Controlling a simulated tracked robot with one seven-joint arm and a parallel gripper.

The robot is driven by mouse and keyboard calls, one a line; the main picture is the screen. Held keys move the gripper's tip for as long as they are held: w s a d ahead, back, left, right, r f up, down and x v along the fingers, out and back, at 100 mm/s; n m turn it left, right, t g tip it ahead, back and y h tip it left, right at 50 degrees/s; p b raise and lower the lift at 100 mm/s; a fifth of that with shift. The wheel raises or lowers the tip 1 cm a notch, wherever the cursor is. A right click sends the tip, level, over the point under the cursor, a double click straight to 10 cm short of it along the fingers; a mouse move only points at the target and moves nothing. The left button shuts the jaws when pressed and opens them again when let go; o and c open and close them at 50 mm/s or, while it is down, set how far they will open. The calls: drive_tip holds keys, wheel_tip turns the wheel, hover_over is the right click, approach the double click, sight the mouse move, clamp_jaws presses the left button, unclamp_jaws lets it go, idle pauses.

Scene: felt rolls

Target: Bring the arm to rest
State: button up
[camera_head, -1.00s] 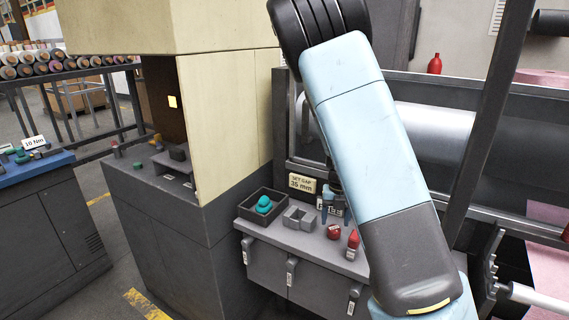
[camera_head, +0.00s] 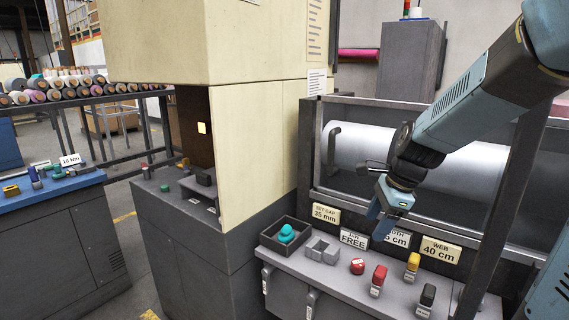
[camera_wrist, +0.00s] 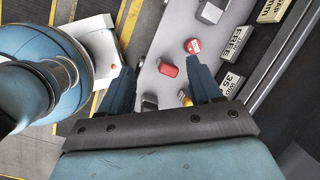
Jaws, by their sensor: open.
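My arm reaches in from the right in the head view. My gripper (camera_head: 381,208) hangs above the grey control ledge (camera_head: 335,275), in front of the machine's sign plates. In the wrist view my gripper (camera_wrist: 162,85) has its two dark blue fingers spread apart, with nothing held between them. Below and beyond the fingers are the ledge, a red knob (camera_wrist: 168,68) and a round red button (camera_wrist: 193,46). The fingertips look apart from these, though the exact height above the ledge is hard to tell.
A black tray (camera_head: 264,239) with teal pieces (camera_head: 287,233) and a grey holder (camera_head: 322,251) stand on the ledge's left. Yellow (camera_head: 412,264) and dark (camera_head: 428,294) knobs stand at its right. A cream cabinet (camera_head: 245,150) rises at left; a dark upright post (camera_head: 510,170) stands near my arm.

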drive_tip(key=s+d+r+n+t+h, duration=0.1)
drive_tip(key=s+r+n, duration=0.4)
drive_tip(key=s+n, duration=0.3)
drive_tip(key=s+r+n+t+h, duration=0.2)
drive_tip(key=s+r+n, duration=0.3)
drive_tip(key=s+n, duration=0.3)
drive_tip(key=shift+d+r+n+t, duration=0.15)
drive_tip(key=shift+d+n+t, duration=0.2)
drive_tip(key=shift+n, duration=0.75)
